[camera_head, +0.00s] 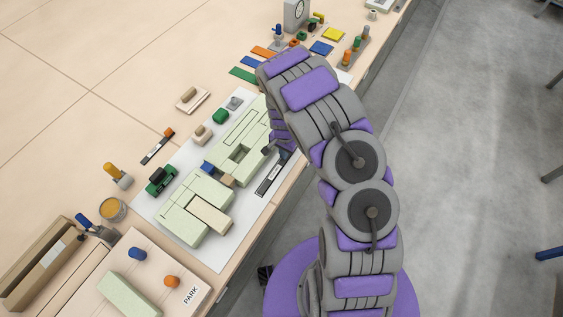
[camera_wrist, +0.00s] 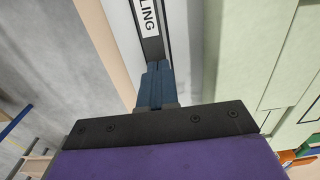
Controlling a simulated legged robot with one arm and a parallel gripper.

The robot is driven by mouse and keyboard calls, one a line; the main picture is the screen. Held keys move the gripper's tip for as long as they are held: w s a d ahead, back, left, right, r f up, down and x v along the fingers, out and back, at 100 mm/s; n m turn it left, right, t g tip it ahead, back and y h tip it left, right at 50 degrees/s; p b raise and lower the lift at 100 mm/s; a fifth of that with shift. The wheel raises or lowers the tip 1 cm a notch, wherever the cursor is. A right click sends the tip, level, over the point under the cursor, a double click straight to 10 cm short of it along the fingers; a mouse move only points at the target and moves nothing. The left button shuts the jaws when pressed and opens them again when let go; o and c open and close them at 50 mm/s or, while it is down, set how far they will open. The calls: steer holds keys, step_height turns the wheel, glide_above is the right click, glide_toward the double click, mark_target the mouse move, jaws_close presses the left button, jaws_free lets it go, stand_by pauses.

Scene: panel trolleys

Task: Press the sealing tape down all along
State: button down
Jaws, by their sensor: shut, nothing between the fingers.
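The sealing tape is a dark strip (camera_head: 269,182) with a white label, lying on the pale sheet along the front side of the light green panel pieces (camera_head: 240,135). My gripper (camera_head: 267,151) is by the far end of the strip in the head view, partly hidden by my arm. In the wrist view its blue-grey fingers (camera_wrist: 155,72) are shut with nothing between them and overlap the near part of the strip. I cannot tell whether the tips touch it.
A wooden board marked PARK (camera_head: 196,296) and a long wooden box (camera_head: 40,262) are at the lower left. A green block (camera_head: 161,179) stands beside the panel. Coloured plates and pegs crowd the far end. The table's left is mostly clear; grey floor lies to the right.

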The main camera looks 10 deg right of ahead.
mark_target(277, 167)
steer(key=shift+f, duration=0.15)
stand_by(0.4)
steer(key=shift+f, duration=0.4)
stand_by(0.9)
steer(key=shift+r+p, duration=0.45)
steer(key=shift+r, duration=1.05)
steer(key=shift+s+a+p, duration=0.7)
steer(key=shift+s+a, duration=0.95)
steer(key=shift+s, duration=0.1)
